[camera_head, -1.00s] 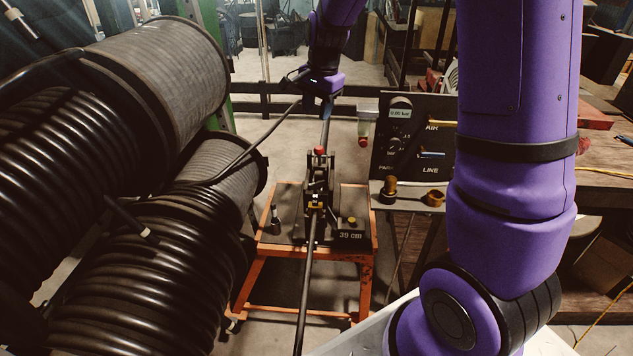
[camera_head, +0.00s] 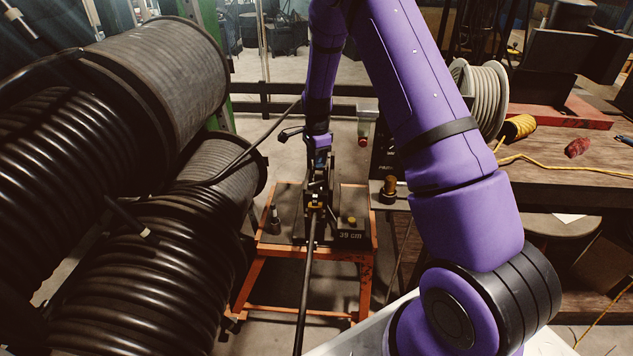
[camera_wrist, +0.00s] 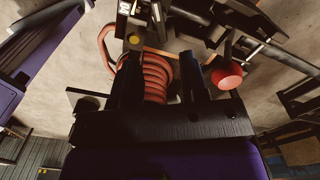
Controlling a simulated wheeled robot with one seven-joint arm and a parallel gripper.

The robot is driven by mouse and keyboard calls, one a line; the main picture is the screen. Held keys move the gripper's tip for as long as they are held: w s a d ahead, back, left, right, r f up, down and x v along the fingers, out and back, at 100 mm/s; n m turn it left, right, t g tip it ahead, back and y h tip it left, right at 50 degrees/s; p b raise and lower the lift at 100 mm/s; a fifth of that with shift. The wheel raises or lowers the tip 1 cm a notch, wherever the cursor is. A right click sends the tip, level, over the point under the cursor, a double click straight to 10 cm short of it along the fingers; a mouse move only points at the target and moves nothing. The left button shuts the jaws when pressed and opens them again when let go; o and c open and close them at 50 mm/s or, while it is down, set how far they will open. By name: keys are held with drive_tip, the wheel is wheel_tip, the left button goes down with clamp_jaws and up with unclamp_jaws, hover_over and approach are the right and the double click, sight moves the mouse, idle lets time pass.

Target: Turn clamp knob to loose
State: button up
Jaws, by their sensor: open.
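The clamp on the cart (camera_head: 267,222) is a dark upright device with a black hose running through it toward me. Its red-topped knob is hidden behind my gripper in the head view. A round red knob (camera_wrist: 228,77), which looks like the same one, shows in the wrist view to the right of the right finger, not between the fingers. My gripper (camera_wrist: 160,66) is open and empty, pointing down. In the head view my gripper (camera_head: 318,168) is over the top of the clamp; contact cannot be told.
Large black hose reels (camera_head: 90,200) fill the left. A yellow knob (camera_head: 351,220) and a "39 cm" label are on the cart's right side. A dark control panel (camera_head: 384,160), partly hidden by my arm, and a wooden bench (camera_head: 560,165) stand to the right. A red coil (camera_wrist: 155,78) shows in the wrist view.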

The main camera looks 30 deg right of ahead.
sight(316, 187)
wheel_tip(316, 187, down, 10)
drive_tip(key=shift+r, duration=0.25)
drive_tip(key=shift+c, duration=0.4)
clamp_jaws()
